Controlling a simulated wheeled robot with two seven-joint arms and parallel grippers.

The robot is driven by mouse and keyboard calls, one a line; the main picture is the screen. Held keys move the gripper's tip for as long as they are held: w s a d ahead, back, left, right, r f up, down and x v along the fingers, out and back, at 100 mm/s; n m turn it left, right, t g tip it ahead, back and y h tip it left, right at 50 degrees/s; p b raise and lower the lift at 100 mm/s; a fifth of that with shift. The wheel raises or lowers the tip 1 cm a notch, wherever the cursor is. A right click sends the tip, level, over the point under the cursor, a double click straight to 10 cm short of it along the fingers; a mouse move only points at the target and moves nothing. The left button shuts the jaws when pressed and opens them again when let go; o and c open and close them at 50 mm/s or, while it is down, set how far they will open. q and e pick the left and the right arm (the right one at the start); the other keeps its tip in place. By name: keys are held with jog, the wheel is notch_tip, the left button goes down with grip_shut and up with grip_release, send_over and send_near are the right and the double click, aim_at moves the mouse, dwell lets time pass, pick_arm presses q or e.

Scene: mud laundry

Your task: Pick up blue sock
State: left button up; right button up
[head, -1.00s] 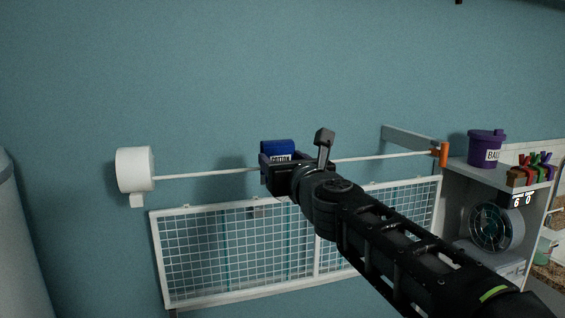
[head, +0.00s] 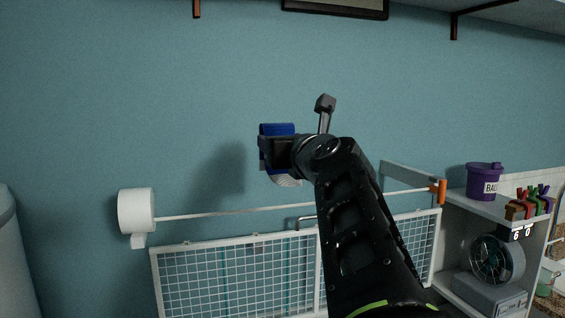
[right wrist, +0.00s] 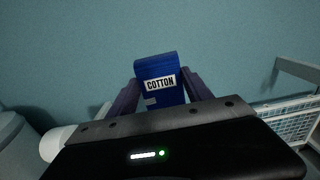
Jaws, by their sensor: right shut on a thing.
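The blue sock (head: 277,129) is in my right gripper (head: 268,152), held up in front of the teal wall and above the white rod. In the right wrist view the sock (right wrist: 160,72) shows a white label reading COTTON and sits between the two fingers of the gripper (right wrist: 158,92). A pale, light-coloured part hangs below the gripper in the head view. The gripper hides the middle of the sock. My left gripper is in neither view.
A white rod (head: 230,212) runs from a white roll-shaped housing (head: 136,211) to an orange end piece (head: 439,191). A white wire rack (head: 235,278) is below. A shelf at right holds a purple bucket (head: 485,182), coloured pegs (head: 528,204) and a fan (head: 496,258). The wall around the sock is clear.

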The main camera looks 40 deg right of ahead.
jog(key=shift+w+r, duration=0.1)
jog(key=shift+r, duration=0.5)
dwell(0.3)
